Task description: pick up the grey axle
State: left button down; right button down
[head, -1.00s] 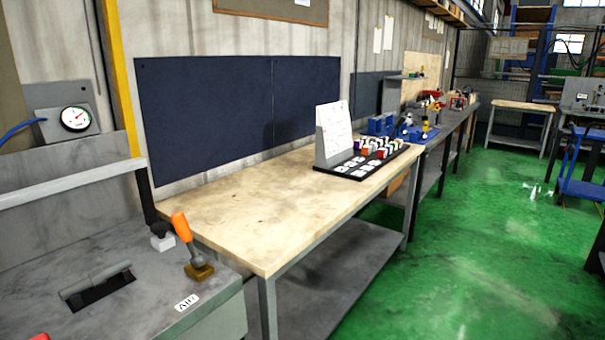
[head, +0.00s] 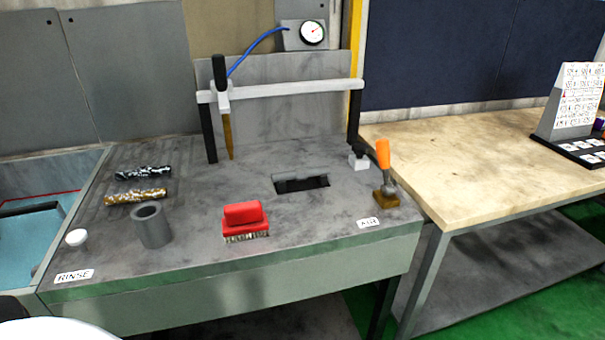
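A dark grey, white-flecked rod (head: 143,173), which looks like the grey axle, lies on its side at the left of the grey bench top (head: 330,215). A brown-gold, white-flecked rod (head: 136,197) lies just in front of it, roughly parallel and apart from it. Neither of my grippers is in view.
A grey hollow cylinder (head: 152,226) stands in front of the rods, with a white knob (head: 76,237) to its left. A red brush (head: 245,221) lies farther right. A hanging nozzle (head: 223,105) is behind. A blue basin (head: 40,245) adjoins left; a wooden table (head: 470,170) stands right.

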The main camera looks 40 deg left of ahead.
aim_at(300, 173)
jog(key=u, duration=1.2)
